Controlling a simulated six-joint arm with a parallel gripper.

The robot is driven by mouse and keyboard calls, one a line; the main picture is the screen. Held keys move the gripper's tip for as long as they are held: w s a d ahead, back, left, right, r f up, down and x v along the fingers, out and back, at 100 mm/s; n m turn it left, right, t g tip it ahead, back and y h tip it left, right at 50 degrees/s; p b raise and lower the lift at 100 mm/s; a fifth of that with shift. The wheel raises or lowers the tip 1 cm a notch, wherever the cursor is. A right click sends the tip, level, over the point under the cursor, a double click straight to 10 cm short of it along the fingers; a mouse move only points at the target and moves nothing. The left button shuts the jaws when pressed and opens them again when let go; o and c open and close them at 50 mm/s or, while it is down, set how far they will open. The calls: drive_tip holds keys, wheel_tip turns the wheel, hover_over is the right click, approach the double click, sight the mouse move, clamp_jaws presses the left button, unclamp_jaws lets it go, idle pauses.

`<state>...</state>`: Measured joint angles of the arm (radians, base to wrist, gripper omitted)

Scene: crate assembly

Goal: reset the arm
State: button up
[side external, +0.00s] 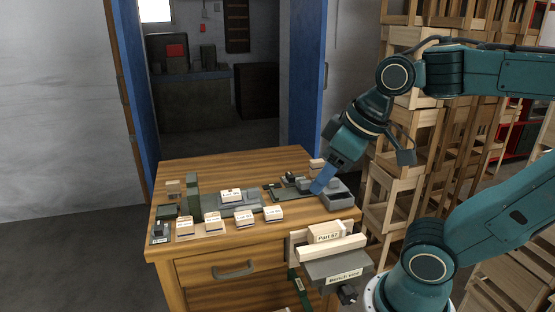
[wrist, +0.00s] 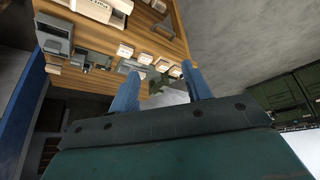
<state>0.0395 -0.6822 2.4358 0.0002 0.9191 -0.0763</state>
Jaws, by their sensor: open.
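My gripper (side external: 322,183) hangs at the right end of the wooden workbench (side external: 200,253), with its blue fingers pointing down and to the left. In the side view it overlaps a grey box-shaped item (side external: 337,200), and I cannot tell how far above it the fingers are. In the wrist view my gripper (wrist: 162,70) shows two blue fingers set wide apart with nothing between them. The bench top is seen tilted beyond them.
Several labelled wooden blocks (side external: 244,216) stand along the bench's front. A bench vise (side external: 338,268) at the front right bears a part labelled Part A2 (side external: 325,233). Wooden crates (side external: 395,150) are stacked behind my arm. Bare bench top lies at the back left.

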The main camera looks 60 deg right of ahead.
drive_tip(key=shift+s+a+f, duration=0.4)
drive_tip(key=shift+s+f, duration=0.2)
drive_tip(key=shift+s, duration=0.25)
